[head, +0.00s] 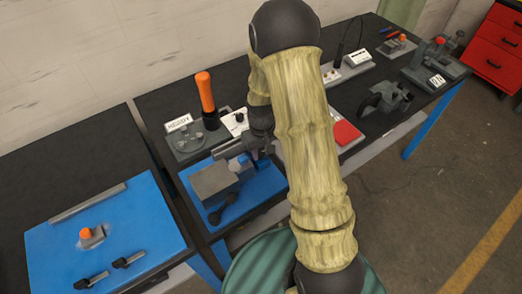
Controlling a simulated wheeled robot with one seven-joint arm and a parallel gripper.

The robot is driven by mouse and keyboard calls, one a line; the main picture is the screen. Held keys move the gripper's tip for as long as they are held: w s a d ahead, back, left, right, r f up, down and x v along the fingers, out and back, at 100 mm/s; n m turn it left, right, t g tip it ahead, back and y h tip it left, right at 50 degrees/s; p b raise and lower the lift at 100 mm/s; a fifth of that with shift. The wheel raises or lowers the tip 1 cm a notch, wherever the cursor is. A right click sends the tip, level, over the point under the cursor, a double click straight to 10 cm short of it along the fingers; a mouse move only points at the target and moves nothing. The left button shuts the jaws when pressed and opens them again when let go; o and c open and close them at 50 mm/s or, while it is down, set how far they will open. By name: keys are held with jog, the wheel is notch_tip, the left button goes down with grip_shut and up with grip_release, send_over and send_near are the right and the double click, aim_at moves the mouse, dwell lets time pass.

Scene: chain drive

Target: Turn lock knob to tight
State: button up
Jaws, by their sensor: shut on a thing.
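My arm comes down across the middle of the head view, and my gripper (256,150) is low over the back of a blue plate (257,197). It is shut on a small part there, which appears to be the lock knob. The fingertips and most of that part are hidden, so I cannot tell the knob's turn position. A grey block (213,182) sits on the blue plate just left of my gripper. A dark lever-like piece (224,207) lies in front of the block.
An orange-handled tool (206,100) stands upright behind my gripper, near a READY sign (179,123). A red pad (346,133) lies right of my arm. A blue board (105,235) with clamps is at left. A red drawer cabinet (497,48) stands far right beyond open floor.

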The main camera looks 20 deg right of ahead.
jog(key=m, duration=0.3)
jog(key=shift+r+m, duration=0.1)
jog(key=shift+m, duration=0.3)
jog(key=m, duration=0.3)
jog(key=shift+a+m+p, duration=0.1)
jog(key=shift+m+p, duration=0.2)
jog(key=shift+p, duration=0.05)
jog(key=m+p, duration=0.1)
jog(key=m, duration=0.2)
jog(key=shift+w+m, duration=0.1)
jog(key=shift+m, duration=0.2)
jog(key=shift+a+m+p, duration=0.1)
jog(key=shift+m+p, duration=0.3)
jog(key=shift+m, duration=1.3)
jog(key=o, duration=1)
jog(key=shift+c, duration=0.2)
